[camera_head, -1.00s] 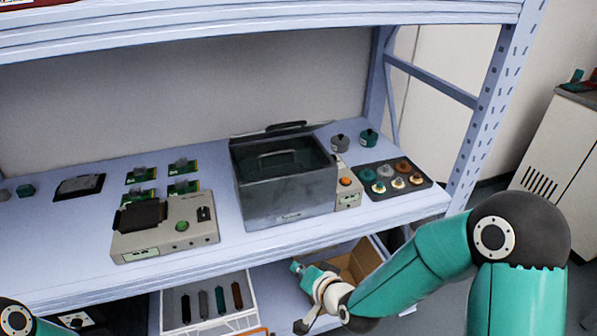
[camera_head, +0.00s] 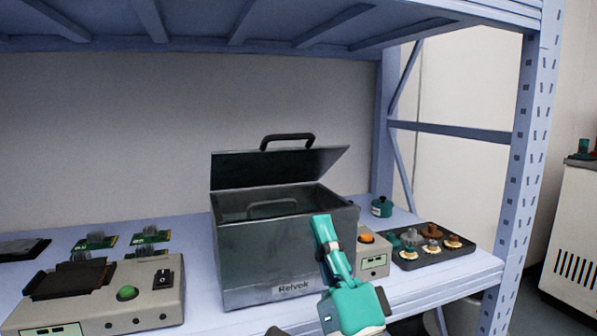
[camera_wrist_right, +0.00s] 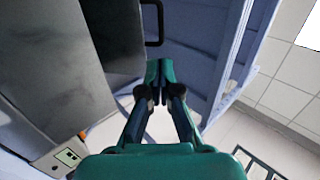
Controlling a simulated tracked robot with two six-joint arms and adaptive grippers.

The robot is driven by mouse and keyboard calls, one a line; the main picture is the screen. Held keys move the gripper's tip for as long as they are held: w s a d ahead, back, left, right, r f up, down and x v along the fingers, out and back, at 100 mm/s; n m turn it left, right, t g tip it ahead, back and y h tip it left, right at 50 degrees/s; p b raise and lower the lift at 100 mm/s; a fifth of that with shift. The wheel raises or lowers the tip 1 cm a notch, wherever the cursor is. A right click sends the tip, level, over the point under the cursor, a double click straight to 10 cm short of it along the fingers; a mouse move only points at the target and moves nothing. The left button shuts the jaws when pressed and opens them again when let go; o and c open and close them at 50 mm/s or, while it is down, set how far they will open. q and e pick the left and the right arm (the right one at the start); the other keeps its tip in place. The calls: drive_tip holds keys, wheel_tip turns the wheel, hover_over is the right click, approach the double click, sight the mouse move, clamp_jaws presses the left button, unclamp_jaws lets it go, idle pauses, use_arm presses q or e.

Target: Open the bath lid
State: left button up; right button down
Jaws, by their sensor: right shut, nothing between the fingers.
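The bath (camera_head: 265,262) is a dark grey metal box on the shelf, with a bail-like handle (camera_head: 272,208) inside its open top. Its lid (camera_head: 265,170) stands raised and tilted at the back, with a black handle (camera_head: 287,140) at its upper edge. The lid (camera_wrist_right: 112,35) also shows at upper left in the right wrist view. My right gripper (camera_head: 322,222) is shut and empty, pointing up in front of the bath's right front corner. In the wrist view its fingertips (camera_wrist_right: 160,70) meet, apart from the lid handle (camera_wrist_right: 155,25).
A small control box (camera_head: 373,255) with an orange button stands right of the bath. A black tray (camera_head: 435,252) of knobs and a green jar (camera_head: 382,207) are further right. A beige device (camera_head: 130,300) sits left. The upper shelf (camera_head: 250,30) hangs above; a post (camera_head: 520,170) bounds the right.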

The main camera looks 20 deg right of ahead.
drive_tip(key=x, duration=1.3)
drive_tip(key=shift+p, duration=0.4)
drive_tip(key=shift+w+d+r, duration=0.15)
